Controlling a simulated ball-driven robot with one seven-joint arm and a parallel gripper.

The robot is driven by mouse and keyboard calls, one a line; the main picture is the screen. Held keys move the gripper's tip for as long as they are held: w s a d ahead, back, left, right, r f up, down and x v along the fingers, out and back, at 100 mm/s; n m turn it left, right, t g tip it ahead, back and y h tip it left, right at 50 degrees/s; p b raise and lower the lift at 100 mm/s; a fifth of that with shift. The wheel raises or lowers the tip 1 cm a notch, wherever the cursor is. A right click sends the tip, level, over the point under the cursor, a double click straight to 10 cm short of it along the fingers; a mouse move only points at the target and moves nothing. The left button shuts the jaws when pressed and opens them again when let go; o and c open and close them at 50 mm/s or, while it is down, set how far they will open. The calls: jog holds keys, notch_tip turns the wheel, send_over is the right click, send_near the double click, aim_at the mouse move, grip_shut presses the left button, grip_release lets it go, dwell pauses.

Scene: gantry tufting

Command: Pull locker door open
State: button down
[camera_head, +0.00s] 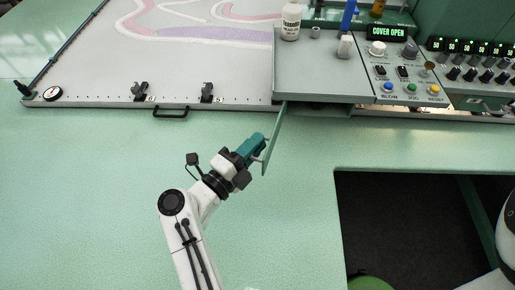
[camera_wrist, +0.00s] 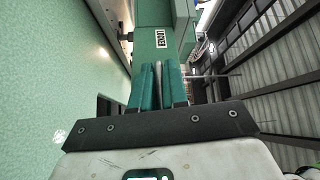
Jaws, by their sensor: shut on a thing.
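The locker door (camera_head: 276,138) is a thin green panel under the left end of the control console. It stands swung out from the console front, seen nearly edge-on in the head view. In the wrist view the green door (camera_wrist: 150,42) carries a white LOCKER label (camera_wrist: 161,38). My gripper (camera_head: 259,145), with teal fingers, is at the door's left face near its outer end. In the wrist view my gripper (camera_wrist: 159,84) is shut on the pale door handle (camera_wrist: 159,72) between its fingers. The locker's inside is mostly hidden beneath the console.
The control console (camera_head: 325,88) has buttons, knobs and a COVER OPEN display (camera_head: 388,32). A white bottle (camera_head: 291,20) stands on it. The tufting bed (camera_head: 110,97), with a black handle (camera_head: 171,113), is at upper left. A dark opening (camera_head: 400,225) lies right of the door.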

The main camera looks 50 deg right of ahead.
jog(key=shift+w+m+g, duration=0.3)
jog(key=shift+w+g, duration=0.05)
jog(key=shift+g, duration=0.15)
jog(key=c, duration=1.2)
grip_release()
jog(key=shift+d, duration=0.1)
jog(key=shift+c, duration=0.2)
jog(key=a+b, duration=0.3)
jog(key=a, duration=0.8)
jog(key=shift+w+f, duration=0.3)
jog(key=shift+f, duration=0.1)
